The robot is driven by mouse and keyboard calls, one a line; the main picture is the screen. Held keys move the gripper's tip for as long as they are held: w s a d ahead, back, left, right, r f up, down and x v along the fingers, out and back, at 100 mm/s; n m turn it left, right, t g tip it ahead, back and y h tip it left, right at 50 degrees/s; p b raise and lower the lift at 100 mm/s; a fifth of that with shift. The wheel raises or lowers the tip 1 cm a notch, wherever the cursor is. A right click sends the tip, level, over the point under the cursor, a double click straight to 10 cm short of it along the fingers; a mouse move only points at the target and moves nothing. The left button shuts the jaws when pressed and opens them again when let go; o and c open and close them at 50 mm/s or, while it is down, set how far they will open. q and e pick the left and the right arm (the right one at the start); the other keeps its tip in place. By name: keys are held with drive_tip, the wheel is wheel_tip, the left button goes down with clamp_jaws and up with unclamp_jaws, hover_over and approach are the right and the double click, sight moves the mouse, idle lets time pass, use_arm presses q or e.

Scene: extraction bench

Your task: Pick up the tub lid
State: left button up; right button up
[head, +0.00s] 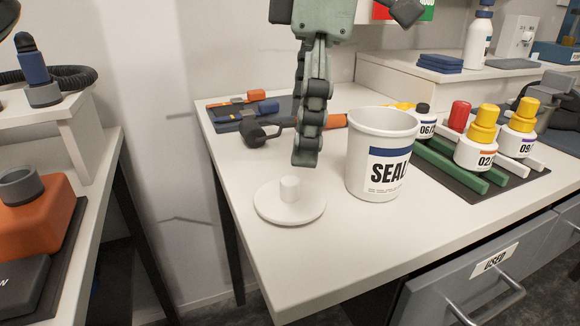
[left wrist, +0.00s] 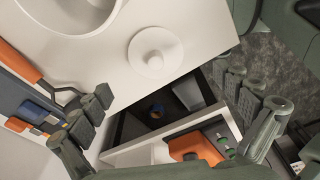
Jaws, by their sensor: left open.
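The white round tub lid (head: 306,207) lies flat on the bench near its front left edge, with a stubby knob on top. It also shows in the left wrist view (left wrist: 170,62). The white tub (head: 372,130), labelled "SEAL" with a blue band, stands upright and open to the right of the lid. My left gripper (head: 307,158) points down above and just behind the lid, touching nothing that I can see. Its fingers are spread wide in the left wrist view (left wrist: 172,95), with nothing between them. In the head view the fingers overlap.
Orange and dark tools (head: 270,128) lie behind my gripper. A rack with capped bottles (head: 475,150) stands right of the tub. A drawer labelled "USED" (head: 480,275) is below the bench front. The bench in front of the lid is clear. Another table (head: 100,150) is at left.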

sight(290, 181)
use_arm(q)
drive_tip(key=shift+w+f, duration=0.15)
drive_tip(key=shift+w, duration=0.05)
drive_tip(key=f, duration=0.3)
drive_tip(key=a+f, duration=0.1)
drive_tip(key=f, duration=0.2)
drive_tip(key=shift+w+a, duration=0.1)
drive_tip(key=shift+a, duration=0.05)
drive_tip(key=shift+f, duration=0.6)
use_arm(e)
drive_tip(key=shift+s+f, duration=0.2)
drive_tip(key=shift+f, duration=0.55)
use_arm(q)
drive_tip(key=c, duration=1.6)
drive_tip(key=shift+a+f, duration=0.1)
drive_tip(key=shift+f, duration=0.05)
drive_tip(key=c, duration=0.7)
use_arm(e)
drive_tip(key=shift+r, duration=0.1)
